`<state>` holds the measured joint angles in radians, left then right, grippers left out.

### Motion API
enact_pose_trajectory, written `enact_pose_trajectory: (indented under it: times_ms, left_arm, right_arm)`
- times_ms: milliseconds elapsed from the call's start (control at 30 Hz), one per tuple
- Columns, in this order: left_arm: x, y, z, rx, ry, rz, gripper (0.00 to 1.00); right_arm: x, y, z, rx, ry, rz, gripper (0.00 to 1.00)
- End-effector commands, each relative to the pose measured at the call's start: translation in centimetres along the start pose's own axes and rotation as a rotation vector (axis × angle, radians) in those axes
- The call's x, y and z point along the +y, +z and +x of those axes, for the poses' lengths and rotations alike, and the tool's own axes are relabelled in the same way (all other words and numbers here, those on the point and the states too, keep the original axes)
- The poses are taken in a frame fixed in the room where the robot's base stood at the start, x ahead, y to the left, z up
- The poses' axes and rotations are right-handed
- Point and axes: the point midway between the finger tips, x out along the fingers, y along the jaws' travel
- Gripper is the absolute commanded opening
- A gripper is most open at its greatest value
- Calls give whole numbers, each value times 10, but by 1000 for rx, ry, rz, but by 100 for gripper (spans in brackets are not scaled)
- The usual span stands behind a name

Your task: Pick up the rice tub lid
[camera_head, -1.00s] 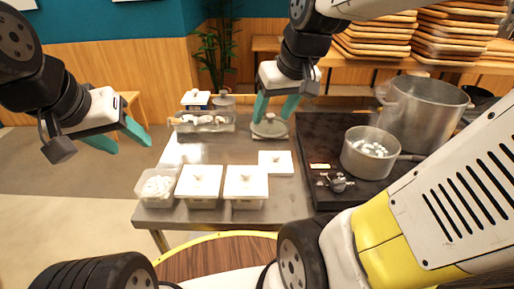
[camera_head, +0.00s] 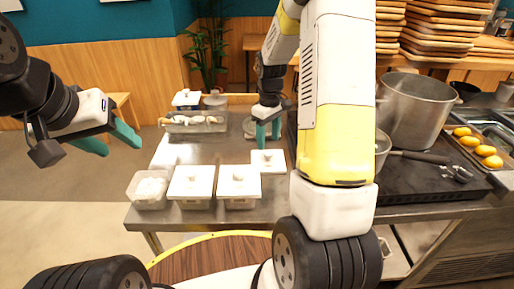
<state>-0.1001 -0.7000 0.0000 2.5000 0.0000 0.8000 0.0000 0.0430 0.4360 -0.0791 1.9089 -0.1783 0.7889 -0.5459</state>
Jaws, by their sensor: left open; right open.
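A loose white square lid (camera_head: 269,163) with a small knob lies flat on the steel table, right of the middle. My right gripper (camera_head: 268,136) is open and empty, fingers pointing down just above and behind the lid's knob; I cannot tell whether they touch it. An uncovered clear tub (camera_head: 150,203) with white contents, perhaps rice, stands at the table's front left. Two tubs beside it wear white lids, one in the middle (camera_head: 187,188) and one on the right (camera_head: 234,190). My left gripper (camera_head: 122,144) is open and empty, left of the table.
A clear container (camera_head: 180,128) with pale items and a round metal lid (camera_head: 248,128) are at the table's back. A large pot (camera_head: 411,112) stands on the dark stove at right. My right arm hides part of a smaller pot (camera_head: 382,150). The table's middle is clear.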

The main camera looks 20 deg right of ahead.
Motion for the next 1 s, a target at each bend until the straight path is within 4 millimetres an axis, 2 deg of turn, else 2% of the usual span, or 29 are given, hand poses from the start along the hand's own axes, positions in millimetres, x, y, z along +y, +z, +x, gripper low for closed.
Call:
enact_pose_trajectory:
  times_ms: [300, 433, 633, 900, 1000]
  left_arm:
    - [0, 0, 0, 0, 0, 0, 51]
    - [0, 0, 0, 0, 0, 0, 51]
    - [0, 0, 0, 0, 0, 0, 51]
    - [0, 0, 0, 0, 0, 0, 51]
    - [0, 0, 0, 0, 0, 0, 51]
  right_arm:
    - [2, 0, 45, -1, -1, 1, 56]
    - [2, 0, 52, 1, 0, 1, 56]
    - [2, 0, 52, 2, 1, 1, 56]
    - [2, 0, 52, 2, 1, 1, 3]
    - [2, 0, 52, 2, 1, 1, 0]
